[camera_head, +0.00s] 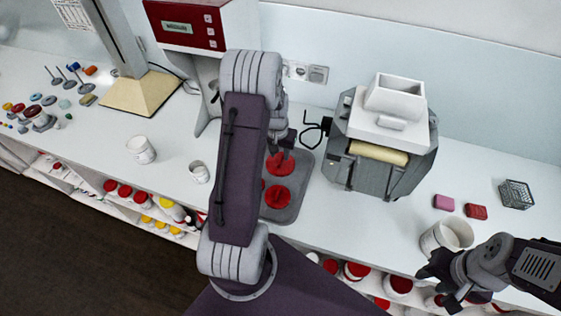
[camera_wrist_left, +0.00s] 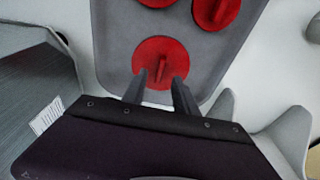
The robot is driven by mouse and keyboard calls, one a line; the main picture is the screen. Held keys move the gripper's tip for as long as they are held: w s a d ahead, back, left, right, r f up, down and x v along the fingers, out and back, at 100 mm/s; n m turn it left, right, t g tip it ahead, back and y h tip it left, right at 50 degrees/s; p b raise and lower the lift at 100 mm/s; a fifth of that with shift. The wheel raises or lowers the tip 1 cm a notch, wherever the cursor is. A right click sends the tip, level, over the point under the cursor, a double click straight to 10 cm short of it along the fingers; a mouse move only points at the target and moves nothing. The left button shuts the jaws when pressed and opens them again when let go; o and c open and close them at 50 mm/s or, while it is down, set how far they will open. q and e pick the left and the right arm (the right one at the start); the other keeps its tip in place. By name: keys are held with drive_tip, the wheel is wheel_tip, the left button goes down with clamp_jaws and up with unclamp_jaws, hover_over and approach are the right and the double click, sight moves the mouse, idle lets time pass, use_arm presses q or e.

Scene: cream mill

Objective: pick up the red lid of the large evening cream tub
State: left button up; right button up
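Several red lids lie on a grey tray (camera_head: 290,211). One lid (camera_head: 280,163) is at the tray's far end, another (camera_head: 277,196) is nearer, and a third is mostly hidden behind my left arm. My left gripper (camera_head: 284,146) is above the far lid. In the left wrist view its two fingers are apart, at either side of the ridge of a lid (camera_wrist_left: 160,55), with nothing clearly gripped. Which lid belongs to the large evening cream tub cannot be told. My right gripper (camera_head: 440,287) looks open, beside an upright white tub (camera_head: 432,240).
White tubs (camera_head: 141,150) stand left of my left arm. A red and white machine (camera_head: 190,25) stands behind it. A grey mill (camera_head: 365,165) stands right of the tray. Pink and red blocks (camera_head: 444,202) and a wire basket (camera_head: 516,194) lie at the right.

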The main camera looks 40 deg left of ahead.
sight(280, 159)
use_arm(q)
wheel_tip(280, 159, down, 3)
drive_tip(key=shift+w+f, duration=0.15)
drive_tip(key=shift+f, duration=0.05)
drive_tip(key=shift+w+a+f, duration=0.1)
drive_tip(key=shift+w+f, duration=0.05)
clamp_jaws()
drive_tip(key=shift+r, duration=0.2)
